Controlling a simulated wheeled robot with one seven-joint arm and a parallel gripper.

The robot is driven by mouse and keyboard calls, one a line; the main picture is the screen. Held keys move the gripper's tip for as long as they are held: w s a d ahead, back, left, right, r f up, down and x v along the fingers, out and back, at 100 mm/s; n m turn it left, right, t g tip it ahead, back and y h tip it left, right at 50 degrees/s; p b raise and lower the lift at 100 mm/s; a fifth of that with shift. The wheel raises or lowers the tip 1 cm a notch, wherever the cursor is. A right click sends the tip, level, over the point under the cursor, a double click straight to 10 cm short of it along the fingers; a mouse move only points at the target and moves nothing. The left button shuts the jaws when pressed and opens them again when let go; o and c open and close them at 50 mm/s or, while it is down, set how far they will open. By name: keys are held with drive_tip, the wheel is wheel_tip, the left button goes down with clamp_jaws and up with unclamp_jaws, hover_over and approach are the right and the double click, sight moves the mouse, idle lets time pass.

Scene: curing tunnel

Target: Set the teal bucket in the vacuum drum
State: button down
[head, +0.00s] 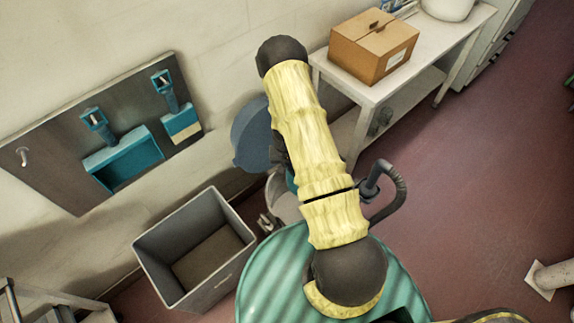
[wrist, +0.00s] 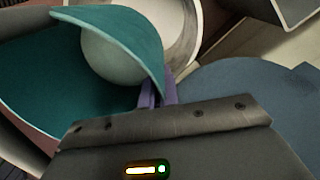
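The teal bucket (wrist: 60,75) is at the left of the wrist view, with a pale round shape against its inside. My gripper (wrist: 158,92) has purple fingers on either side of the bucket's rim and appears shut on it. In the head view my arm hides the gripper and most of the bucket; only a sliver of teal shows beside the arm. The vacuum drum (head: 286,208), pale grey, stands partly behind my arm, with a blue round lid (head: 250,135) tilted up by the wall. The drum's pale rim (wrist: 190,45) and blue lid (wrist: 245,105) show close to the bucket in the wrist view.
An open grey bin (head: 226,272) stands left of the drum. A wall panel (head: 62,180) holds teal tools. A white table (head: 440,45) at the back carries a cardboard box (head: 373,48). The red floor (head: 455,160) at the right is mostly clear.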

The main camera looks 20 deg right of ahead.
drive_tip(key=shift+f, duration=0.1)
drive_tip(key=shift+f+b, duration=2.05)
drive_tip(key=shift+f, duration=0.8)
